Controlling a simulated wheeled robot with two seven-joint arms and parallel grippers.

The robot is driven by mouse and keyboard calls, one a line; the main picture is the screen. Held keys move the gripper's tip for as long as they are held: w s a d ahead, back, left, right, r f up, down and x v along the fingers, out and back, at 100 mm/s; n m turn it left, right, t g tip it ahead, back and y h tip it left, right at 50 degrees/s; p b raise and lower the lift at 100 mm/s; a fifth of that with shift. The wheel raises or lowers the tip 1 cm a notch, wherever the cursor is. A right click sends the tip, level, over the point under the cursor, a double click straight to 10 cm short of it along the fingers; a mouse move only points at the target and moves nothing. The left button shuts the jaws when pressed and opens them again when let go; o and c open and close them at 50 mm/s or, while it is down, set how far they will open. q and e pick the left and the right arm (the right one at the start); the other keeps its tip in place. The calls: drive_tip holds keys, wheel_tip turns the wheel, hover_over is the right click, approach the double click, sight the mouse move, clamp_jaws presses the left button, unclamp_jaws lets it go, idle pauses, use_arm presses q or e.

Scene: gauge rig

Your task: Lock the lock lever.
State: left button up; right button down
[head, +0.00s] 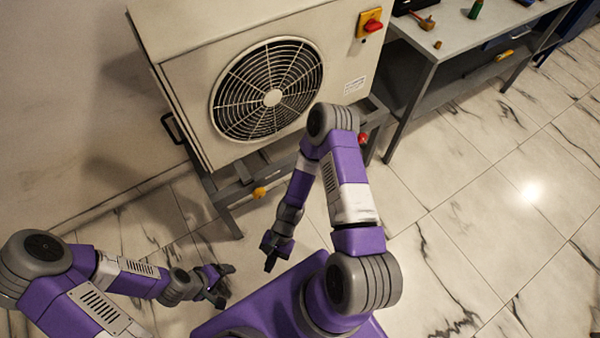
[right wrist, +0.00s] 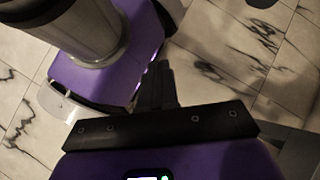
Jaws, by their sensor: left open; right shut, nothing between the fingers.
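A large beige unit with a round fan grille (head: 268,90) stands on a grey metal stand. A red rotary handle on a yellow plate (head: 370,24) is at the upper right of its front. No part is clearly recognisable as the lock lever. My left gripper (head: 222,285) is open and empty at the lower left, well below the unit. My right gripper (head: 271,254) is shut and empty, low in front of the stand and apart from it. Its shut fingers also show in the right wrist view (right wrist: 157,85), above the floor.
An orange knob (head: 259,192) and a red knob (head: 363,138) are on the stand (head: 226,189). A black handle (head: 172,127) sticks out at the unit's left. A grey workbench (head: 455,38) with tools stands at the right. The marble floor (head: 480,220) at right is clear.

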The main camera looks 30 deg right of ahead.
drive_tip(key=w+a+m+t+y+b, duration=0.25)
drive_tip(key=w+m+t+y, duration=0.25)
drive_tip(key=w+m, duration=0.25)
drive_tip(key=w+a+m+t+y+b, duration=0.1)
drive_tip(key=w+a+m+t+y, duration=0.2)
drive_tip(key=w+m+t+y, duration=0.35)
drive_tip(key=w+d+f+m+t+h+b, duration=0.1)
drive_tip(key=w+d+f+m+t+h, duration=0.2)
drive_tip(key=w+d+m+t+h, duration=0.7)
drive_tip(key=s+d+f+m+h+b, duration=0.1)
drive_tip(key=s+d+f+m+h, duration=0.2)
drive_tip(key=d+m+h, duration=0.4)
drive_tip(key=s+d+f+m+h+b, duration=0.1)
drive_tip(key=s+d+f+m+h, duration=0.2)
drive_tip(key=m+h, duration=1)
drive_tip(key=d+f+m, duration=0.1)
drive_tip(key=d+f, duration=0.2)
drive_tip(key=d, duration=0.2)
drive_tip(key=shift+f, duration=0.2)
drive_tip(key=shift+w+t, duration=0.1)
drive_tip(key=shift+t, duration=0.15)
